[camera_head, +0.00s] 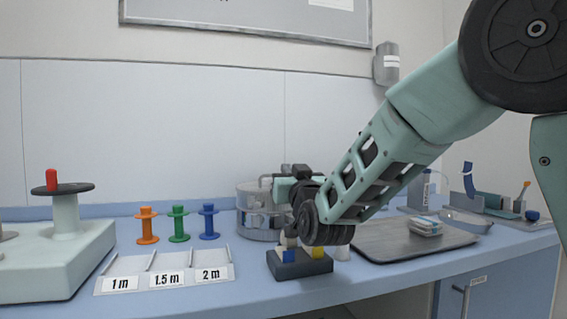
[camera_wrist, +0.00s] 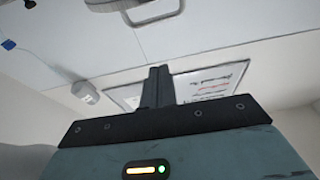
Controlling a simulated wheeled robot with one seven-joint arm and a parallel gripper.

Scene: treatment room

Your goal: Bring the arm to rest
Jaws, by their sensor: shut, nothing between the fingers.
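My arm reaches in from the upper right in the head view, with its wrist bent over the blue counter (camera_head: 375,275). My gripper shows in the wrist view (camera_wrist: 157,85), with its two dark fingers together and nothing between them. In the head view the hand is partly hidden behind the wrist joint, and I cannot make out the fingertips. The wrist view looks at the wall, a framed poster (camera_wrist: 210,82) and the ceiling.
A dark block with blue and yellow parts (camera_head: 300,268) stands just below my wrist. Behind is a round metal container (camera_head: 250,212); right is a metal tray (camera_head: 385,248). Orange (camera_head: 147,226), green (camera_head: 178,224) and blue spools (camera_head: 209,221) stand left, behind a labelled rack (camera_head: 165,284).

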